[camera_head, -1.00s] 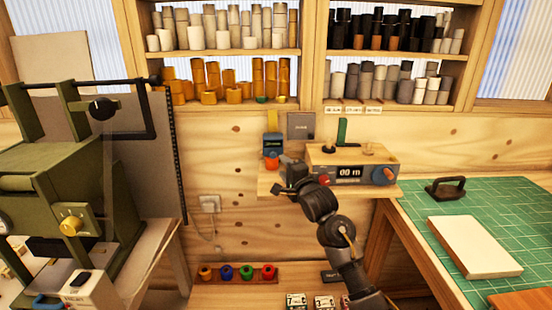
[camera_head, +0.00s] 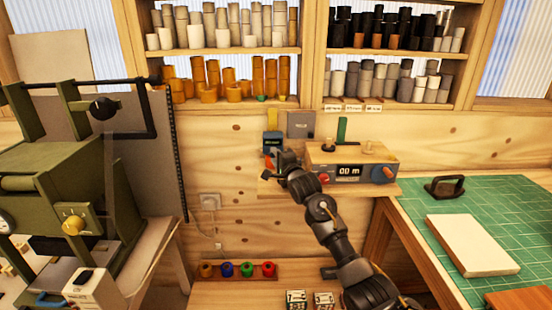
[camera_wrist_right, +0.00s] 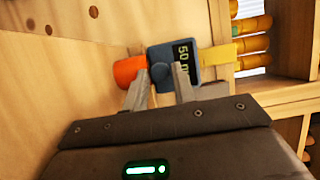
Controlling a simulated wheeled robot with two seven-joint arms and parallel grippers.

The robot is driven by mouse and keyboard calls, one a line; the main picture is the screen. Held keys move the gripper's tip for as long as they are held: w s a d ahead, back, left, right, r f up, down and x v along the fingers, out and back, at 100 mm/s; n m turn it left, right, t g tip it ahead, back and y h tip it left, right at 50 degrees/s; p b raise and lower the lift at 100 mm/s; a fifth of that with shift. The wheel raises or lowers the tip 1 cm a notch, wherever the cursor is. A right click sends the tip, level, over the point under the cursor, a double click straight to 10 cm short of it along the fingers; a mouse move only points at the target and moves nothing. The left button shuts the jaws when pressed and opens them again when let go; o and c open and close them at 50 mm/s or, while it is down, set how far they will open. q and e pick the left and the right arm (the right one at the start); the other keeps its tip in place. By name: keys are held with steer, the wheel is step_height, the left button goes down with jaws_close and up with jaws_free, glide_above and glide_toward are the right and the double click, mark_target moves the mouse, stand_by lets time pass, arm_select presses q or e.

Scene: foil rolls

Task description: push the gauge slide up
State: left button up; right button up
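The gauge is a small blue unit (camera_head: 272,139) on the back wall, with an orange part below it and a yellow strip above. In the right wrist view it appears turned sideways: the blue body (camera_wrist_right: 158,56) with a round blue knob, a dark display reading about "50 m", the orange part (camera_wrist_right: 128,71) and the yellow strip (camera_wrist_right: 217,55). I cannot tell which part is the slide. My right gripper (camera_head: 279,160) is at the gauge's lower part, partly hiding it. In the wrist view its fingers (camera_wrist_right: 160,88) are apart, with the knob between their tips; contact is unclear. My left gripper is out of view.
A wooden box with a display and knobs (camera_head: 350,173) stands on the small shelf right of my gripper. A grey plate (camera_head: 301,125) is on the wall beside the gauge. A green machine (camera_head: 75,180) stands left; a green cutting mat (camera_head: 425,215) lies right.

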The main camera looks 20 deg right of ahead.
mark_target(276, 136)
jaws_close()
step_height(276, 136, up, 8)
steer(key=p, duration=0.6)
steer(key=shift+o, duration=2.1)
jaws_free()
steer(key=shift+r, duration=0.1)
steer(key=shift+s, duration=0.1)
